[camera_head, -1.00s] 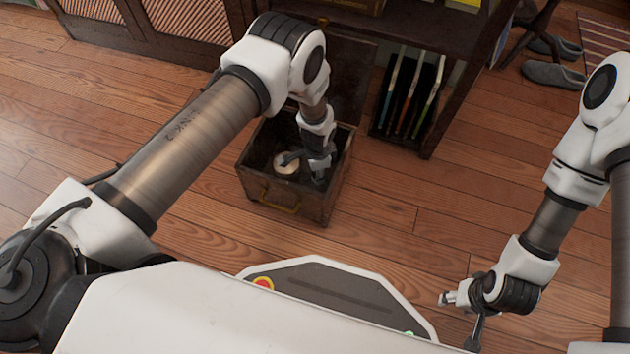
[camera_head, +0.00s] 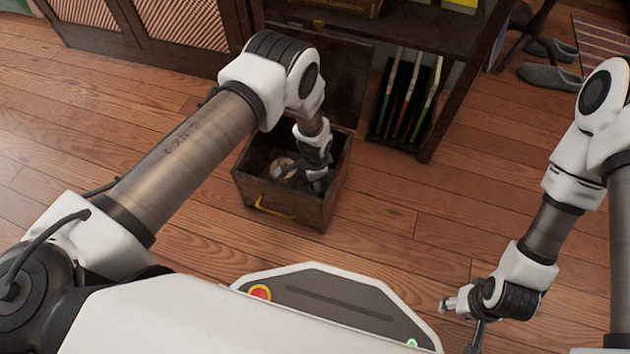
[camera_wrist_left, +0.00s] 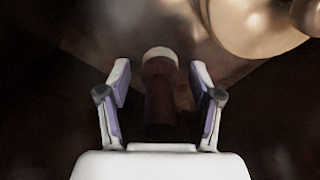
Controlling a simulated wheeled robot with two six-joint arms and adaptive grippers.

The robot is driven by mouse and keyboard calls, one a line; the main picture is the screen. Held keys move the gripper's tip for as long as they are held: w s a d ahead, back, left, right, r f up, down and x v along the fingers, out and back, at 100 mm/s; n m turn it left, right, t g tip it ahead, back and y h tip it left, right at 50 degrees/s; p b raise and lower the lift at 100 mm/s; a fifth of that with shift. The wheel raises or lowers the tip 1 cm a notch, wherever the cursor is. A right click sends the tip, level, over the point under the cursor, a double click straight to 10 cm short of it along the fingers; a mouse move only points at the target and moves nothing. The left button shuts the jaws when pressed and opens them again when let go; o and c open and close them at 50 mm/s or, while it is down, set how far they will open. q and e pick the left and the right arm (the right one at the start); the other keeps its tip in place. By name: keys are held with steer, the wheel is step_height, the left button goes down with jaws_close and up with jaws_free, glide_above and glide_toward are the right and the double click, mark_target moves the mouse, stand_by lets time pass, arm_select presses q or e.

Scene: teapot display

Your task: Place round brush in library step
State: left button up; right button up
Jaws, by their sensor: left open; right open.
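The round brush (camera_wrist_left: 160,100) appears to be the dark brown upright piece with a pale round end in the left wrist view. It stands between the open fingers of my left gripper (camera_wrist_left: 160,82), with no clear contact. In the head view my left gripper (camera_head: 304,177) reaches down inside an open wooden box (camera_head: 290,211) with a yellow handle, and the brush is hidden there. I cannot tell whether this box is the library step. My right gripper (camera_head: 461,322) is open and empty above the floor at the lower right.
A shiny rounded brass-coloured object (camera_wrist_left: 262,22) lies close by at the upper right of the left wrist view. A dark shelf (camera_head: 440,28) with upright thin items stands behind the box. Grey slippers (camera_head: 548,75) lie at the back right. The floor between is clear.

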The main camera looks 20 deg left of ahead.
arm_select(q)
step_height(320, 180, up, 12)
steer(key=p, duration=0.7)
steer(key=shift+r, duration=0.1)
stand_by(0.6)
